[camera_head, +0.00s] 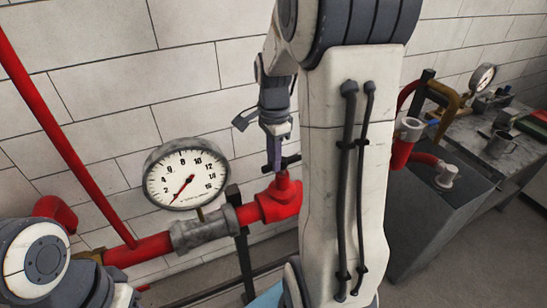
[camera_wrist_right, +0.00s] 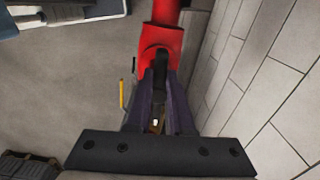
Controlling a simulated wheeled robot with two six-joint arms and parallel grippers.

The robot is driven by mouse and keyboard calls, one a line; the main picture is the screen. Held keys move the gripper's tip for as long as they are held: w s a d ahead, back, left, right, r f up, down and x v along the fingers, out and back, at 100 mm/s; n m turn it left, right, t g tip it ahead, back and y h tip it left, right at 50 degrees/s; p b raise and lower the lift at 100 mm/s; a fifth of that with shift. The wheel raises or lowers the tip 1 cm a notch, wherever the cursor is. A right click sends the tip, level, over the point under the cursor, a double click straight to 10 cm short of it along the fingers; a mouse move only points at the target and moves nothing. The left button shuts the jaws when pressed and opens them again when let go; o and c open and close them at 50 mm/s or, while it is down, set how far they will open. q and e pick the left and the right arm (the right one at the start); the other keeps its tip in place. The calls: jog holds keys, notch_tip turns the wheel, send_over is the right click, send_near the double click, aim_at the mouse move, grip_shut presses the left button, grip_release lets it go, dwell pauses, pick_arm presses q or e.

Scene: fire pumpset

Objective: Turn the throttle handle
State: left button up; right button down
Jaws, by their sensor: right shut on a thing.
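The throttle handle is a small black bar (camera_head: 289,161) on top of the red valve (camera_head: 279,197) at the end of the red pipe. It also shows as a dark piece (camera_wrist_right: 160,70) between my fingers in the right wrist view. My right gripper (camera_head: 275,163) points down from above, its purple fingers shut on the handle; the fingers also show in the right wrist view (camera_wrist_right: 160,82). My right forearm hides what lies just right of the valve. My left arm shows at the lower left, but its gripper is out of view.
A round pressure gauge (camera_head: 186,174) stands on the pipe left of the valve. A thin red pipe (camera_head: 68,150) slants down at left. A white brick wall (camera_head: 108,92) is close behind.

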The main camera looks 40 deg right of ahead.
jog(key=shift+s+d+n+p, duration=0.1)
jog(key=shift+s+n+p, duration=0.15)
jog(key=shift+n, duration=1.1)
jog(key=shift+s+d+n+p, duration=0.1)
jog(key=shift+s+n, duration=0.2)
jog(key=shift+n, duration=1)
jog(key=shift+s+n+p, duration=0.2)
jog(key=shift+s+n, duration=0.1)
jog(key=shift+n, duration=1.05)
jog(key=c, duration=0.8)
grip_release()
notch_tip(320, 180, up, 11)
jog(key=b, duration=0.1)
jog(key=shift+f, duration=0.2)
jog(key=shift+s, duration=0.1)
